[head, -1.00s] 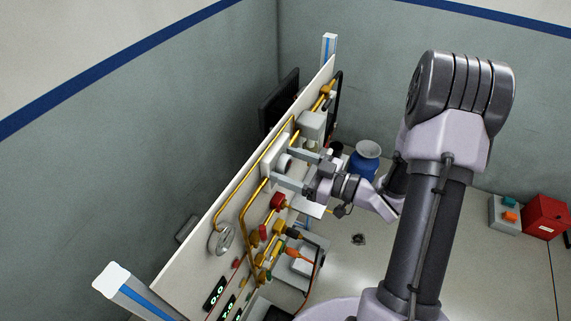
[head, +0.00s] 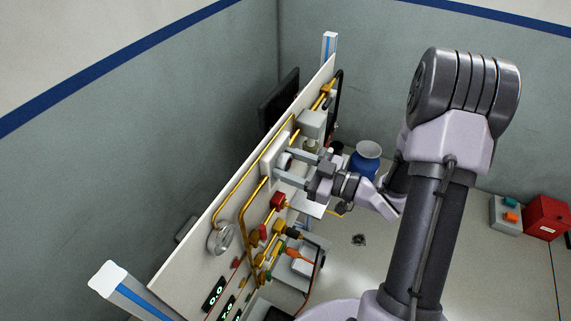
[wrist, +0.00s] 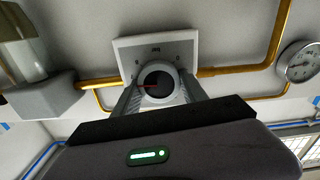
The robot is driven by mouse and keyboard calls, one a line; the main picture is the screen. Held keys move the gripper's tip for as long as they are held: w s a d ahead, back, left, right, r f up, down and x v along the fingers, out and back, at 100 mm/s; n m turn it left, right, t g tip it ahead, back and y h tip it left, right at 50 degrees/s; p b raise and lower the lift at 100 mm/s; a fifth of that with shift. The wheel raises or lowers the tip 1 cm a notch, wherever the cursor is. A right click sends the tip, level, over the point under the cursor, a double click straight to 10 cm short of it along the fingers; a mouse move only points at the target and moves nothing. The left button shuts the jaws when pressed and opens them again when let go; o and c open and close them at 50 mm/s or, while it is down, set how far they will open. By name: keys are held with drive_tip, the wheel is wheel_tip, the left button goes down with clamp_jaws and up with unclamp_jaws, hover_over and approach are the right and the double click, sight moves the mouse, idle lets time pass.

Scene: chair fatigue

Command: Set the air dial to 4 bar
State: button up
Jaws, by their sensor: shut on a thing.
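The air dial (wrist: 158,82) is a round dark knob with a red pointer line, set on a square white plate (wrist: 128,46) on the panel. In the wrist view the pointer lies towards the left. My gripper (wrist: 160,92) has one finger on each side of the dial and is shut on it. In the head view my gripper (head: 284,165) reaches the plate from the right, and its fingers hide most of the dial. The marks on the plate are too small to read.
The upright panel (head: 195,240) carries yellow pipes, a round gauge (head: 221,239), red knobs (head: 278,201) and number displays (head: 215,294). The gauge also shows in the wrist view (wrist: 299,62). A grey block (wrist: 45,100) stands out left of the dial. A blue container (head: 363,160) stands behind my wrist.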

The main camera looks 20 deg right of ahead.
drive_tip(key=n+b, duration=0.4)
drive_tip(key=n, duration=0.1)
drive_tip(key=shift+s+a+f, duration=0.1)
drive_tip(key=shift+f, duration=0.2)
drive_tip(key=n+b, duration=0.4)
drive_tip(key=b, duration=0.1)
drive_tip(key=shift+f+n, duration=0.1)
drive_tip(key=shift+n, duration=0.3)
drive_tip(key=n+b, duration=0.5)
drive_tip(key=b, duration=0.1)
drive_tip(key=shift+s+f, duration=0.1)
drive_tip(key=n+b, duration=0.3)
drive_tip(key=b, duration=0.1)
drive_tip(key=shift+n, duration=0.3)
drive_tip(key=shift+r+b, duration=0.2)
drive_tip(key=shift+b, duration=0.1)
drive_tip(key=o, duration=1.4)
